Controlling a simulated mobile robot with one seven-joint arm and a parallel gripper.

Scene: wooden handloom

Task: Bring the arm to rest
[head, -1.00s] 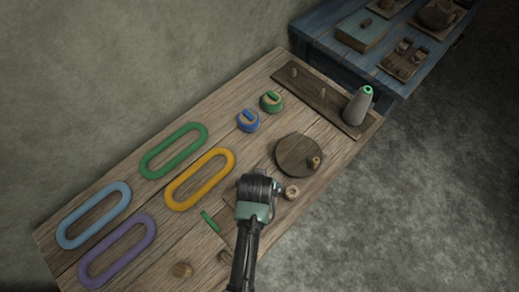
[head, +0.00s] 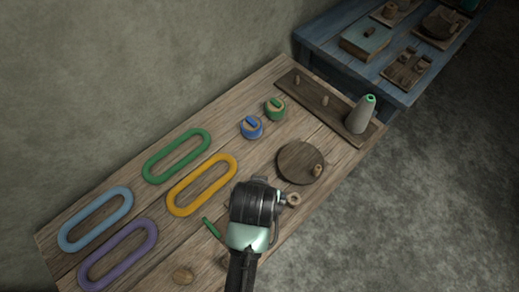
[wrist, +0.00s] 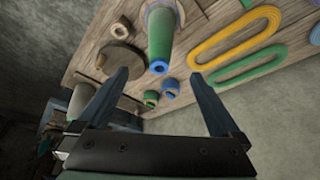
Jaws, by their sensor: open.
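My gripper (wrist: 160,78) is open in the wrist view, its two dark fingers spread apart with nothing held between them. In the head view my arm's wrist end is above the front part of the wooden table (head: 235,112), and its fingers are hidden. In the wrist view a green tapered piece with a blue end (wrist: 160,35) shows beyond the fingers, apart from them. In the head view a small green piece (head: 211,228) shows just left of my wrist; I cannot tell if it is the same thing.
On the table are a yellow loop (head: 177,207), green loop (head: 155,172), light-blue loop (head: 68,239) and purple loop (head: 92,277). Also there are a blue pot (head: 251,129), green pot (head: 275,107), round board (head: 292,168) and grey cone (head: 359,118). A blue table (head: 326,46) stands behind.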

